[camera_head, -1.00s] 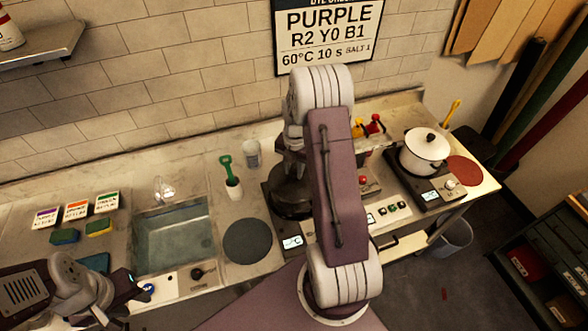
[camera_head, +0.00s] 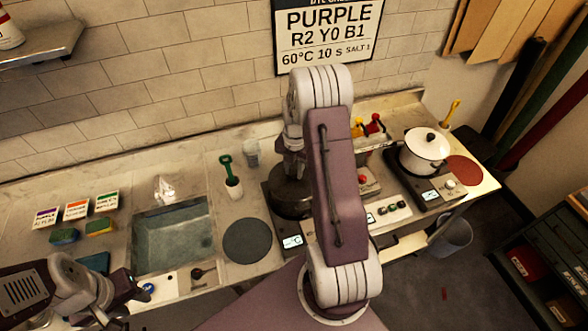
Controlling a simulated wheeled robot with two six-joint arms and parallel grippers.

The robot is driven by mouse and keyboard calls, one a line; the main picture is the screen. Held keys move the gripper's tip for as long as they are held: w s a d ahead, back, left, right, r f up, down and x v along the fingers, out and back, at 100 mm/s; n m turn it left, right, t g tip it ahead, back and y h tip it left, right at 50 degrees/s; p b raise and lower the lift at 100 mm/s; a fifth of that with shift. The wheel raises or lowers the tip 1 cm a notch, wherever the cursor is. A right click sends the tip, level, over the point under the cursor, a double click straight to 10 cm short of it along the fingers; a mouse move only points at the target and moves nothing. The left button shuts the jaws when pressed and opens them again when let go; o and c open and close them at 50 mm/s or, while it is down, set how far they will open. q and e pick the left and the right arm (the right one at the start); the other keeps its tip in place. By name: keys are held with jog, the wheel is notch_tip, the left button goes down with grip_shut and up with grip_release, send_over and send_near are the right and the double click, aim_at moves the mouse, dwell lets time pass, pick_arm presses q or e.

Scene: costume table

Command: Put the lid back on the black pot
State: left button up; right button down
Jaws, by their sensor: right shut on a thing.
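The black pot (camera_head: 284,205) stands on the left hot plate (camera_head: 290,241), partly hidden behind my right arm. My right gripper (camera_head: 292,170) points down right over the pot's top, shut on the lid's knob. The lid (camera_head: 288,186) is dark like the pot and largely hidden, so I cannot tell whether it is fully seated on the rim. My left gripper (camera_head: 136,291) is at the lower left, in front of the sink and away from the pot; its fingers are too small to read.
A white lidded pot (camera_head: 425,150) stands on the right hot plate. A round dark mat (camera_head: 247,241) lies left of the black pot. A white cup with a green scoop (camera_head: 233,187) and a clear glass (camera_head: 252,153) stand behind it. The sink (camera_head: 172,240) is further left.

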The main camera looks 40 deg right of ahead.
dwell(0.3)
jog(key=c, duration=0.5)
grip_release()
jog(key=shift+r, duration=0.1)
jog(key=shift+r+p, duration=2.9)
jog(key=shift+r, duration=0.6)
jog(key=shift+f, duration=0.1)
grip_shut()
jog(key=shift+f, duration=0.1)
